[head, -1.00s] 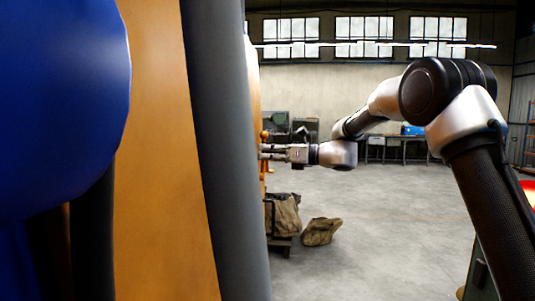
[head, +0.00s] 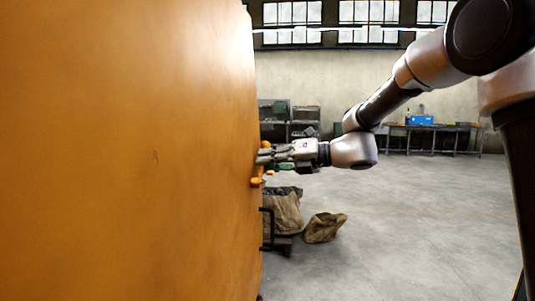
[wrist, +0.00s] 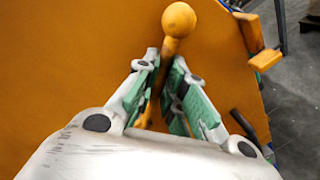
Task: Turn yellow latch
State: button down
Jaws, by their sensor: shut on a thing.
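The yellow latch (wrist: 178,20) shows in the wrist view as a yellow-orange round knob on a bar, in front of an orange panel. My gripper (wrist: 166,70) has its two green-padded fingers on either side of the bar just below the knob, shut on it. In the head view my gripper (head: 268,157) reaches left to the edge of the large orange panel (head: 130,150). The latch's knob (head: 266,145) is small there and partly hidden by the fingers. The lower part of the bar is hidden between the fingers in the wrist view.
An orange bracket (wrist: 262,50) sticks out from the panel's edge in the wrist view. Sacks on a cart (head: 284,212) and a loose sack (head: 325,227) lie beyond the panel. Workbenches stand at the back wall. The grey floor at right is open.

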jog(key=shift+w+d+f+m+g, duration=0.1)
jog(key=shift+w+f+m+g, duration=0.2)
jog(key=shift+f+m, duration=0.55)
jog(key=shift+w+a+f+m+g, duration=0.1)
jog(key=shift+w+f+m+g, duration=0.2)
jog(key=shift+f+m, duration=0.55)
jog(key=shift+w+d+f+m+g, duration=0.1)
jog(key=shift+w+f+m+g, duration=0.3)
jog(key=shift+m, duration=0.8)
jog(key=shift+s+f, duration=0.2)
jog(key=shift+s, duration=0.05)
jog(key=c, duration=1.8)
grip_release()
jog(key=shift+o, duration=0.2)
jog(key=v, duration=1.2)
jog(key=shift+r, duration=0.2)
